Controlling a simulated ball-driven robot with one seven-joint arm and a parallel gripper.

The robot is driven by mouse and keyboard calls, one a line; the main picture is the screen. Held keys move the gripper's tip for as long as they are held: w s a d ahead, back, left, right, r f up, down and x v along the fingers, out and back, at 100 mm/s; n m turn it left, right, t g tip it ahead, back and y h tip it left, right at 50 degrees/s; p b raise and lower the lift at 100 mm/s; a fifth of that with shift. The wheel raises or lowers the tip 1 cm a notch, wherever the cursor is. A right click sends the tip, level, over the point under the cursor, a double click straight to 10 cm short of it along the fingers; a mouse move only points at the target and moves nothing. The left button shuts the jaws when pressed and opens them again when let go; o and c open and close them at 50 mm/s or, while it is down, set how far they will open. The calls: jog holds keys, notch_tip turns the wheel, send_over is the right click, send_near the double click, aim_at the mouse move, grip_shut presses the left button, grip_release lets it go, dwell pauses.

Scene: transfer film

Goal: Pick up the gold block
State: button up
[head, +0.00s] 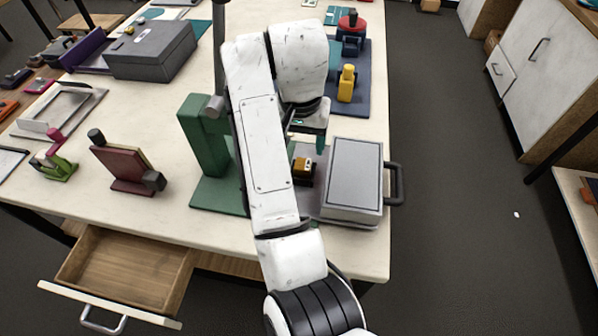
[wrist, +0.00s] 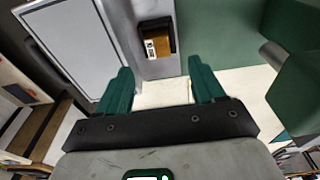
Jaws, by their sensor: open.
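The gold block (head: 303,167) is small, with a dark part and a white label. It sits on a grey surface between the green stand and the grey lidded box, partly behind my arm in the head view. In the wrist view the gold block (wrist: 158,42) lies beyond my fingertips, at the top centre. My gripper (wrist: 160,78) has two green fingers spread apart with nothing between them. In the head view my gripper (head: 320,140) is mostly hidden by my arm, with a green finger showing above and right of the block.
The grey lidded box (head: 352,172) with a dark handle stands close right of the block. The green stand (head: 205,135) rises to the left. A yellow item (head: 346,84) stands on a blue base behind. An open drawer (head: 125,265) juts out at the front left.

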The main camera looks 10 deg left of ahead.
aim_at(303, 164)
notch_tip(303, 164, down, 2)
jog(key=shift+w+f, duration=0.1)
jog(key=shift+f, duration=0.05)
jog(key=shift+w+d+f+p, duration=0.15)
jog(key=shift+f+p, duration=0.15)
jog(key=shift+f, duration=1.05)
jog(key=shift+w+f+p, duration=0.1)
jog(key=shift+f+p, duration=0.15)
jog(key=shift+f, duration=1.1)
jog(key=shift+c, duration=0.5)
grip_shut()
